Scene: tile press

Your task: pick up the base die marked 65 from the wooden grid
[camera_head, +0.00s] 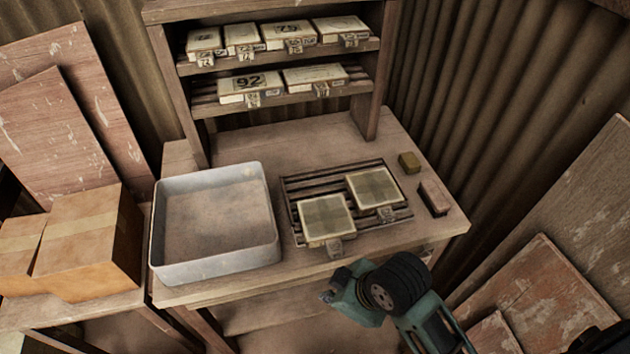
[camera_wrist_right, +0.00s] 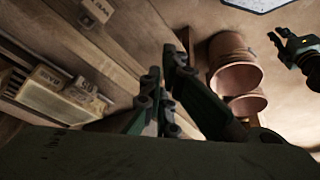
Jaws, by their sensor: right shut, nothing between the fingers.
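The slatted wooden grid (camera_head: 287,190) lies on the bench. Two square, cream-edged dies rest on it: a left one (camera_head: 326,219) and a right one (camera_head: 374,188), each with a small tag at its front. Their numbers are too small to read, so I cannot tell which is marked 65. My right gripper (camera_head: 332,293) is shut and empty, in front of the bench edge and apart from both dies. Its fingers show in the wrist view (camera_wrist_right: 166,78). My left gripper (camera_wrist_right: 282,43) appears at the wrist view's right edge; its opening is unclear.
A grey metal tray (camera_head: 262,242) stands left of the grid. A shelf (camera_head: 290,105) with several tagged dies, one reading 92, stands behind. Cardboard boxes (camera_head: 85,240) are at left.

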